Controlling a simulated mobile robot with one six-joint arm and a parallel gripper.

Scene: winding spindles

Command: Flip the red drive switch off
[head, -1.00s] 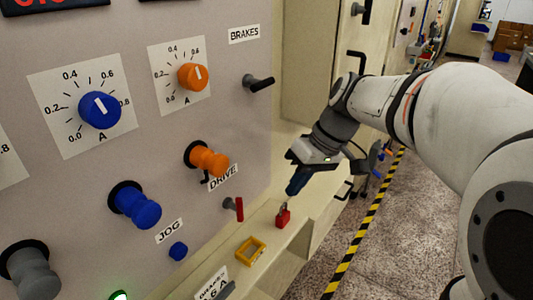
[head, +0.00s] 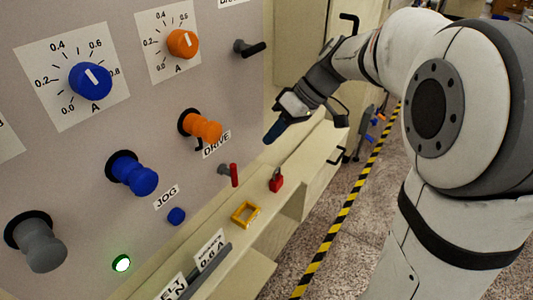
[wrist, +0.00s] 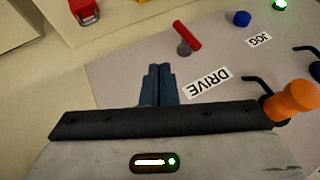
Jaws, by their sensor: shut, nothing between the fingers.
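The red drive switch (head: 233,175) is a short red-tipped lever on a grey stub, on the panel below the DRIVE label (head: 216,145). In the wrist view the red switch (wrist: 187,39) lies just beyond my fingertips and a little to their right. My gripper (head: 270,139) is shut and empty. It is up and to the right of the switch in the head view and does not touch it. In the wrist view the blue fingers (wrist: 158,72) are together, with the DRIVE label (wrist: 208,83) beside them.
A blue jog button (head: 176,216) is lower left. A red padlock (head: 276,180) and a yellow frame (head: 245,214) are on the ledge below. A green lamp (head: 121,263) is lit.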

